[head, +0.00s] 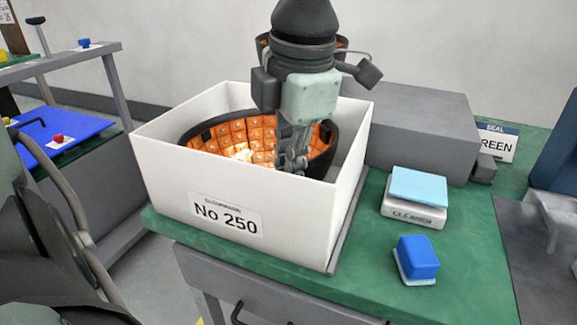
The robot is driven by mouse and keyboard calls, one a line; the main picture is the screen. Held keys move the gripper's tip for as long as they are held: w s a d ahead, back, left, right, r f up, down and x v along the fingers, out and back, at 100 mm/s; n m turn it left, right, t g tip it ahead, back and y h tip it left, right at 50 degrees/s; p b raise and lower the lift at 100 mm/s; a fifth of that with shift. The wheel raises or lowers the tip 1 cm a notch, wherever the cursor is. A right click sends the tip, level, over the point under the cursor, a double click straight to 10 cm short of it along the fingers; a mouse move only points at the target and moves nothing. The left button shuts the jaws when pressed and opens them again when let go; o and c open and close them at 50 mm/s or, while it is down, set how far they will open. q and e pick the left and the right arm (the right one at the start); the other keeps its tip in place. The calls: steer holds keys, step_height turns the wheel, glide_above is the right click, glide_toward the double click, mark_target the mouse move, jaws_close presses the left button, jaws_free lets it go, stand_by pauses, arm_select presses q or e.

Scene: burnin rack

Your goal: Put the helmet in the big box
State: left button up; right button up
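The helmet (215,138) has a black rim and a glowing orange, tiled inside. It sits within the walls of the big white box (165,185), labelled "No 250", with its open side facing up. The front wall hides its lower part, so I cannot tell whether it rests on the bottom. A gripper, which I take to be my left one (291,163), hangs down into the box from the top of the picture. Its fingers overlap the helmet's front right part. I cannot tell whether they grip it or are apart. My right gripper is not seen.
The box stands on a green bench (470,260). Right of it are a grey block (415,125), a cleaner pad (418,188) and a blue block (418,255). A dark ring with orange (262,42) shows behind my wrist. A side cart (60,75) stands left.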

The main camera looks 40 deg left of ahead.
arm_select(q)
steer(key=o, duration=0.3)
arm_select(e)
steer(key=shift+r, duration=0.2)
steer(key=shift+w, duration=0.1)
